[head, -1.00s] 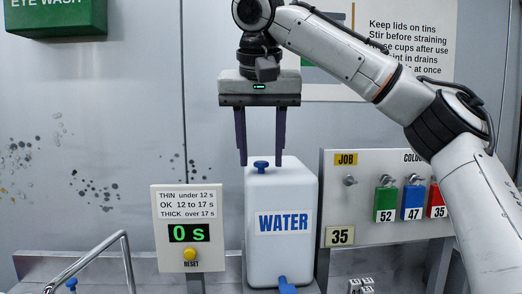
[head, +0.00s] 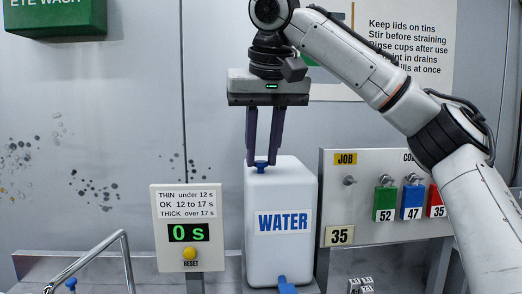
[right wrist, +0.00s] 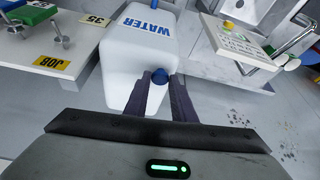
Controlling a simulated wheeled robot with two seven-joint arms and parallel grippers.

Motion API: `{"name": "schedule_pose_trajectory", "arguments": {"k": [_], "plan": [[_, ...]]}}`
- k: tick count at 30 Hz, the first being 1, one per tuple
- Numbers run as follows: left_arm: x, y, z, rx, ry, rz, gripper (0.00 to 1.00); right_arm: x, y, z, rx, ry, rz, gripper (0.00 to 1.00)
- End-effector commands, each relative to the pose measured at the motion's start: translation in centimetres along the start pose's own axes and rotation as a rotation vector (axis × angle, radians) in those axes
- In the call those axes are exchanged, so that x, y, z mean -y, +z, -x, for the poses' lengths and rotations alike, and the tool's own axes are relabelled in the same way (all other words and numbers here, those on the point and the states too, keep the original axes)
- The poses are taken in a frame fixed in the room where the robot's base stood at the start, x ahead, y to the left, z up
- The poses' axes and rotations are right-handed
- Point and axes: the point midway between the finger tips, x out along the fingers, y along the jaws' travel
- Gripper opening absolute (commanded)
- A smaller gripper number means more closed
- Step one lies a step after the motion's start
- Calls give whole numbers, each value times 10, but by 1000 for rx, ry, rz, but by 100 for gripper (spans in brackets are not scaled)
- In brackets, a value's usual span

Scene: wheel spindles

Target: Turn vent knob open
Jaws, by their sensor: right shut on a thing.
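The blue vent knob (head: 261,167) sits on top of the white water container (head: 282,230), which is labelled WATER. My right gripper (head: 262,166) points straight down over the container, and its two dark fingers are closed in on the knob, one on each side. In the right wrist view the knob (right wrist: 159,76) shows between the fingertips (right wrist: 160,78). My left gripper is in neither current view.
A timer sign (head: 188,228) reading 0 s, with a yellow reset button (head: 190,253), stands left of the container. A blue tap (head: 286,285) is at the container's foot. A job board (head: 375,225) with coloured tags stands to the right.

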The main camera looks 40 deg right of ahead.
Motion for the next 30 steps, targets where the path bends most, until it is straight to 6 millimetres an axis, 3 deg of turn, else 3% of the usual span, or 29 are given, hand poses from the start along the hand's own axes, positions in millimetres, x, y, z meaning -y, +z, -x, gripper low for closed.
{"name": "schedule_pose_trajectory", "arguments": {"k": [18,30], "plan": [[0,0,0,0,0,0,31,-6,-2,0,-4,-202,480,1],[0,0,0,1,0,0,31,-7,-3,0,-4,-259,618,1]]}}
